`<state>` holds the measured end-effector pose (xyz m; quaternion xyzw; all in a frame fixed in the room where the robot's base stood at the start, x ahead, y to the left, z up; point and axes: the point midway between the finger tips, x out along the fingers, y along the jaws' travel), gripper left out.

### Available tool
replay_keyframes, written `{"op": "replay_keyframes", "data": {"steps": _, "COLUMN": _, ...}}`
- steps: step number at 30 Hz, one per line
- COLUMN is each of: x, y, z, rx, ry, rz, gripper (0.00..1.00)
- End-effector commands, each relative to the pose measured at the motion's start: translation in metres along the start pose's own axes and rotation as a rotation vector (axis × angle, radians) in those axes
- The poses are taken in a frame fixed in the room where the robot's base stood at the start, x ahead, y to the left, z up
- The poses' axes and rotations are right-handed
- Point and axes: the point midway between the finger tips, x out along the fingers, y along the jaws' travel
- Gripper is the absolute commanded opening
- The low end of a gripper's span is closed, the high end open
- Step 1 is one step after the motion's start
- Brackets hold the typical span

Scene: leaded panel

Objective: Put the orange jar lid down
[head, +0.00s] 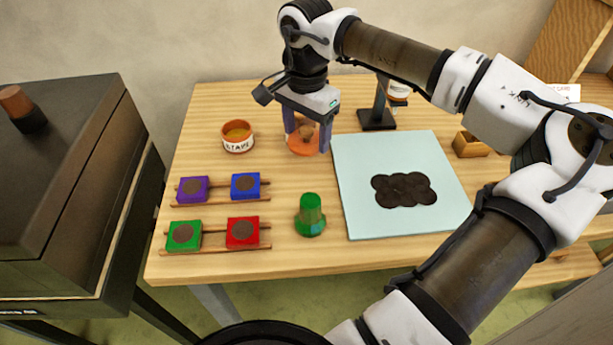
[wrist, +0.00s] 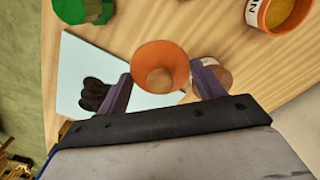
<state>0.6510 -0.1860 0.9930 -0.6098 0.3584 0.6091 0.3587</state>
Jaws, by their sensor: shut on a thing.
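The orange jar lid (head: 303,146) is between the fingers of my gripper (head: 307,136), above or at the wooden table behind the colored blocks. The wrist view shows the round orange lid (wrist: 160,52) with a brown knob in its middle. The two purple fingers of my gripper (wrist: 162,78) are at its left and right sides, shut on it. I cannot tell whether the lid's underside touches the table. My fingers hide part of it in the head view.
A pale blue board (head: 355,165) with a dark cluster (head: 404,189) lies right. A green bell-shaped piece (head: 310,215) is in front. Colored blocks sit on wooden rails (head: 212,241). A black stand (head: 377,118) is behind.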

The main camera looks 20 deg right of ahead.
Motion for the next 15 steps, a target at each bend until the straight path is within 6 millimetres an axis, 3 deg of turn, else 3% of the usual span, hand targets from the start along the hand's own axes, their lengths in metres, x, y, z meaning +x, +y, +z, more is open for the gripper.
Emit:
{"op": "replay_keyframes", "data": {"steps": 1, "x": 0.022, "y": 0.001, "z": 0.0, "rx": 0.0, "ry": -0.001, "rz": 0.002, "gripper": 0.46}}
{"op": "replay_keyframes", "data": {"steps": 3, "x": 0.035, "y": 0.0, "z": 0.0, "rx": 0.001, "ry": -0.002, "rz": 0.001, "gripper": 0.46}}
{"op": "replay_keyframes", "data": {"steps": 15, "x": 0.072, "y": 0.001, "z": 0.0, "rx": 0.001, "ry": -0.001, "rz": 0.001, "gripper": 0.46}}
